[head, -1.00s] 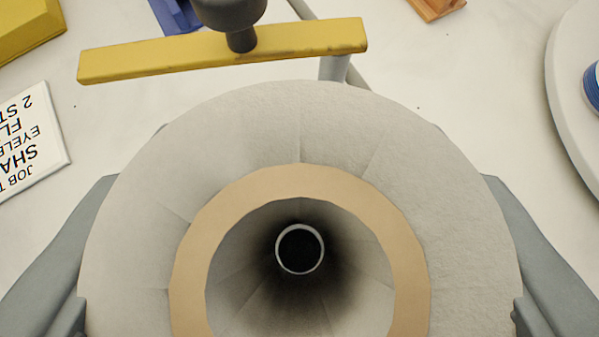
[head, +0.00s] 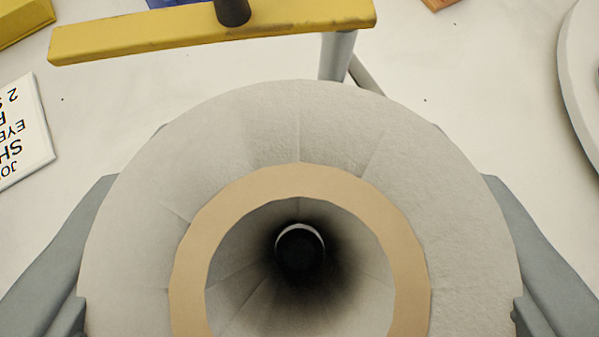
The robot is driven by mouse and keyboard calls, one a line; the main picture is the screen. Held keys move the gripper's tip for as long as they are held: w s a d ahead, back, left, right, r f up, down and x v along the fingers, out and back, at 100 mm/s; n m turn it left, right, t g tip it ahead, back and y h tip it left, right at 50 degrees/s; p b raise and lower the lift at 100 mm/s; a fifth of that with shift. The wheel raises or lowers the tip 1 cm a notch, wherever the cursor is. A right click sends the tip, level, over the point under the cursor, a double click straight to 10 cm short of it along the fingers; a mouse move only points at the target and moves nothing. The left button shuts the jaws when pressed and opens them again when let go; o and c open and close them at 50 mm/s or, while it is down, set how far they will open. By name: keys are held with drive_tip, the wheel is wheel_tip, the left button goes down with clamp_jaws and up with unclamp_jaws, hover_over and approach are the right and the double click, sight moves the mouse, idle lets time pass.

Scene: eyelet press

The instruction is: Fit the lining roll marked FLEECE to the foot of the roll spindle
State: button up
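A thick off-white roll (head: 440,190) with a tan core ring (head: 300,180) fills the lower middle of the head view, seen end-on from above. My gripper (head: 299,312) is shut on it, one grey finger at each side. No FLEECE mark shows on the visible end. Through the core, a dark round shape (head: 300,256), probably the spindle's top, shows at the far end of the bore. A pale crescent lies along its upper edge. The spindle's foot is hidden by the roll, and I cannot tell whether the spindle is inside the bore.
A yellow bar (head: 290,20) with a dark stem (head: 233,10) and a grey post (head: 335,58) stands just beyond the roll. A printed card (head: 22,135) lies at left, a round pale plate (head: 582,85) at right.

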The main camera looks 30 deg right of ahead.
sight(299, 221)
drive_tip(key=shift+f, duration=2.75)
idle(0.8)
drive_tip(key=o, duration=1.1)
drive_tip(key=shift+r, duration=0.15)
drive_tip(key=shift+r, duration=2.4)
